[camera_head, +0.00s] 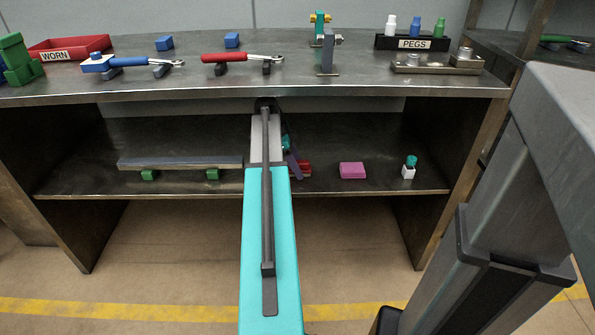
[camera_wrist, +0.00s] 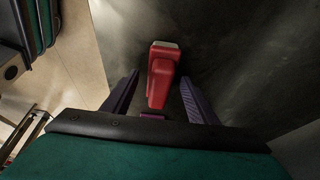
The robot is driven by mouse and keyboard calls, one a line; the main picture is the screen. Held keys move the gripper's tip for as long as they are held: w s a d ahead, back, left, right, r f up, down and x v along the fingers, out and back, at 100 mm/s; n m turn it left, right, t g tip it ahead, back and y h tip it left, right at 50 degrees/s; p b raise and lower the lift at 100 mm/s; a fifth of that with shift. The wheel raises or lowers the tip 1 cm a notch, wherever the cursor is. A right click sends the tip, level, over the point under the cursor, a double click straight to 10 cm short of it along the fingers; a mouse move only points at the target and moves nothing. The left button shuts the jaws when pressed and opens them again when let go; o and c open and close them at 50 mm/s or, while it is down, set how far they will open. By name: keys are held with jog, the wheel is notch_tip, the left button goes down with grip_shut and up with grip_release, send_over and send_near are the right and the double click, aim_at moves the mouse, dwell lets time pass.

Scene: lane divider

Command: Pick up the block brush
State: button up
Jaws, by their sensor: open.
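The block brush (camera_wrist: 160,80), a red block with a stepped shape and a pale grey end, lies on the dark lower shelf in the wrist view. It also shows in the head view (camera_head: 305,168), mostly hidden behind my arm and gripper. My gripper (camera_wrist: 159,80) is open, with one purple finger on each side of the brush. Gaps show between the brush and both fingers, so it is not gripped. In the head view my gripper (camera_head: 293,160) reaches into the lower shelf, partly hidden by my teal arm.
A magenta block (camera_head: 352,170) and a small white bottle with a teal cap (camera_head: 408,170) stand to the right. A long grey bar (camera_head: 180,162) on green supports lies to the left. The upper bench top (camera_head: 120,85) overhangs the shelf, limiting height.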

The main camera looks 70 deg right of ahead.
dwell(0.5)
jog(key=c, duration=1.2)
jog(key=shift+o, duration=0.2)
